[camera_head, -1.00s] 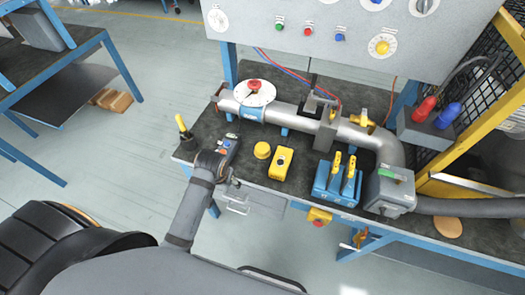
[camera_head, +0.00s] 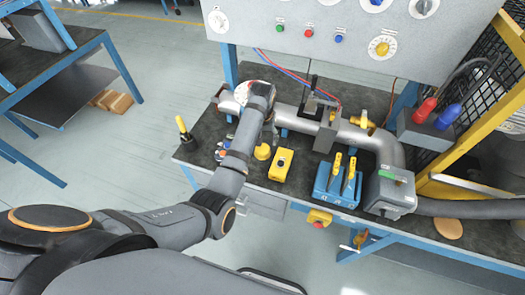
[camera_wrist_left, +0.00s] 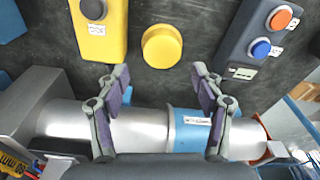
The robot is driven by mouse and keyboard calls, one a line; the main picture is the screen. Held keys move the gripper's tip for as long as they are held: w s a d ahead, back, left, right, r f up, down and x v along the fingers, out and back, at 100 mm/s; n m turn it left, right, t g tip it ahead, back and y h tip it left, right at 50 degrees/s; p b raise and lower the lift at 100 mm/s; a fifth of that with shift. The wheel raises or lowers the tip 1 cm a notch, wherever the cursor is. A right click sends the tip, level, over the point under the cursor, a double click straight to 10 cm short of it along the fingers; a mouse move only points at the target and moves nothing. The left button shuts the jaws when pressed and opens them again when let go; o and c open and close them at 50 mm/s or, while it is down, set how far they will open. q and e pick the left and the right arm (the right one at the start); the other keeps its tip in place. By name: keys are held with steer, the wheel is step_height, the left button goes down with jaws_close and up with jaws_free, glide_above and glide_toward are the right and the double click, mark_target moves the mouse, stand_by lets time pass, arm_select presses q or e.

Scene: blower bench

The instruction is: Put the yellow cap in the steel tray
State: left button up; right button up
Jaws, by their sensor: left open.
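The yellow cap (camera_head: 262,152) is a short round disc on the dark bench top, partly beside my left forearm in the head view. In the left wrist view the cap (camera_wrist_left: 161,47) lies beyond the fingertips, centred between them and apart from them. My left gripper (camera_wrist_left: 160,76) is open and empty, above the steel pipe (camera_wrist_left: 135,130). In the head view my wrist hides its fingers. I cannot make out a steel tray in either view. My right gripper is out of view.
A yellow box (camera_head: 282,164) stands right of the cap, and a grey button box (camera_wrist_left: 257,40) is on its other side. The pipe (camera_head: 288,117) crosses the bench behind. A blue block with yellow levers (camera_head: 337,182) stands farther right. The control panel (camera_head: 315,20) rises behind.

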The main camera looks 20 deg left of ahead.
mark_target(263, 149)
arm_select(q)
steer(key=f, duration=0.2)
steer(key=shift+w+f, duration=0.3)
steer(key=f, duration=0.5)
steer(key=shift+w+a+f+p, duration=0.1)
steer(key=shift+w+a+p, duration=0.15)
steer(key=shift+a+p, duration=0.1)
steer(key=shift+d, duration=0.1)
steer(key=c, duration=0.7)
